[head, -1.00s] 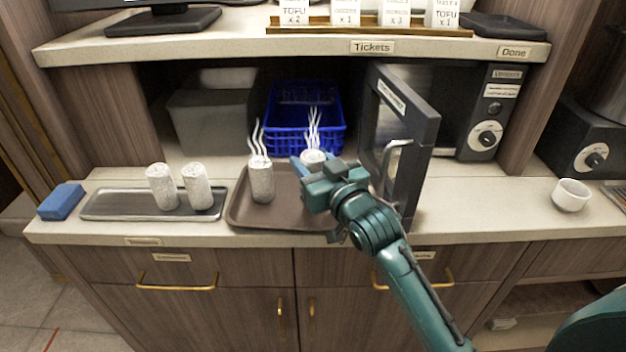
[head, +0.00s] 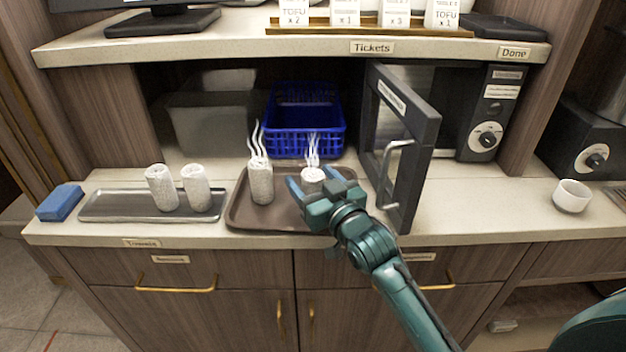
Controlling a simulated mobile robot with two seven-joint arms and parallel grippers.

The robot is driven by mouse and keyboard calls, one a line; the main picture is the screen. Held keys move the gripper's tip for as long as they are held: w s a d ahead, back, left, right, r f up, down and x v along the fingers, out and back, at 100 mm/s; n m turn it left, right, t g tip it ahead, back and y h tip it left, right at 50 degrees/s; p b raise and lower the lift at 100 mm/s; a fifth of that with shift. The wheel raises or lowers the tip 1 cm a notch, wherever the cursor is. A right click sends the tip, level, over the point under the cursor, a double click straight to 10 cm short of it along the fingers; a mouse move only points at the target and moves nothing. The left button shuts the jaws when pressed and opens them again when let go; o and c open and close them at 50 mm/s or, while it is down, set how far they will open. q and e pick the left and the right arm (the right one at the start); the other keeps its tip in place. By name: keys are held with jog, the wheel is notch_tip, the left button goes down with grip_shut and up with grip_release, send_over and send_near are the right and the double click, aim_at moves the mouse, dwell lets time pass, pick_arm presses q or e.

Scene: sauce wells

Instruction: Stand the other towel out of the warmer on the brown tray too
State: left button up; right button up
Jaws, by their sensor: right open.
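One white rolled towel (head: 261,183) stands upright on the brown tray (head: 240,217), with steam rising from it. A second steaming white towel (head: 313,175) is at the right part of the brown tray; only its top shows above my right gripper. My right gripper (head: 314,184) is open, with its blue fingertips on either side of this towel. The gripper body hides the towel's lower part, so its contact with the tray cannot be seen. The warmer (head: 484,125) stands at the right with its door (head: 411,140) swung open towards the front. My left gripper is not in view.
A grey metal tray (head: 98,207) at the left holds two white towels without steam. A blue sponge (head: 60,202) lies left of it. A blue basket (head: 305,120) stands behind the brown tray. A white cup (head: 571,195) stands far right. The open door flanks my right arm.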

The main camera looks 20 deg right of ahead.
jog(key=shift+r, duration=0.25)
jog(key=shift+s+f, duration=0.15)
jog(key=shift+s, duration=0.2)
jog(key=s+d, duration=0.2)
jog(key=s, duration=0.9)
jog(key=s+a+f+g, duration=0.2)
jog(key=s+f, duration=0.4)
jog(key=f, duration=0.3)
jog(key=s+a+f+g+y, duration=0.1)
jog(key=s+a+f+g, duration=0.2)
jog(key=s+f, duration=0.4)
notch_tip(320, 180, down, 4)
jog(key=shift+s+a+r+n+g, duration=0.25)
jog(key=shift+n+g, duration=0.15)
jog(key=shift+g, duration=0.2)
